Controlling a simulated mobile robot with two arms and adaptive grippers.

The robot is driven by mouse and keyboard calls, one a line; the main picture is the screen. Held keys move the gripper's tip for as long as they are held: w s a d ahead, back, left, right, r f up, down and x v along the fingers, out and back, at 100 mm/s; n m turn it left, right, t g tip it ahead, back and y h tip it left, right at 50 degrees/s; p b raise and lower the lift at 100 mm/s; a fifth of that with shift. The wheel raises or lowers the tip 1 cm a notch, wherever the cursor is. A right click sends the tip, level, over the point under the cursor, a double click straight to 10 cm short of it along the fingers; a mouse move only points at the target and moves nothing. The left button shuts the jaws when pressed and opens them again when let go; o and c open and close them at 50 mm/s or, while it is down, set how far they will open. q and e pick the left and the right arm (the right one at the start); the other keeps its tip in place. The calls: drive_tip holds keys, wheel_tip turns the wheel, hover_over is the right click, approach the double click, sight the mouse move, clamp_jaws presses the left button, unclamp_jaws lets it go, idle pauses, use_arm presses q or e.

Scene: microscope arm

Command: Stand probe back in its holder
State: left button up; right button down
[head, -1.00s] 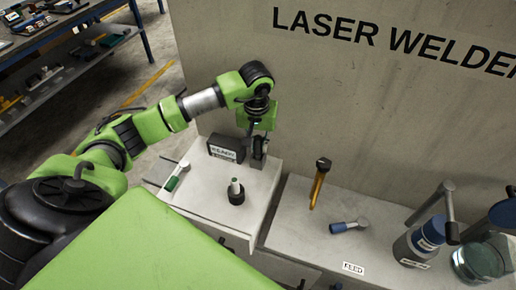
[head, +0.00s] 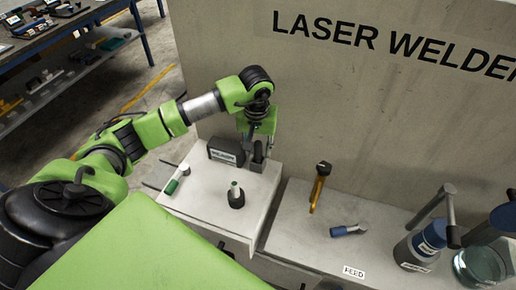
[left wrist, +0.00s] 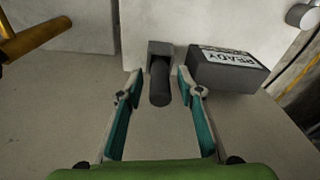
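My left gripper (head: 259,141) points down at the back of the left white table. In the left wrist view its teal-padded fingers (left wrist: 159,80) are spread on either side of a dark grey rod (left wrist: 160,84), with a gap on each side. The rod meets a square grey block (left wrist: 160,49); the block also shows in the head view (head: 257,164). I cannot tell for sure which object is the probe. A green-handled tool (head: 177,180) lies at the table's left. A black round holder (head: 236,200) with a green and white piece upright stands mid-table. My right gripper is out of view.
A dark box reading READY (left wrist: 228,68) stands close beside the grey block. An orange rod (head: 318,187) and a blue-handled tool (head: 348,230) are on the right counter, with a labelled bottle (head: 417,250) farther right. The laser welder wall (head: 330,90) rises behind.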

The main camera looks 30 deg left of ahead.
use_arm(q)
wheel_tip(320, 180, up, 12)
drive_tip(key=s+b, duration=0.1)
drive_tip(key=b, duration=0.1)
drive_tip(key=shift+d+f, duration=0.15)
drive_tip(key=shift+d, duration=0.15)
drive_tip(key=shift+s, duration=0.1)
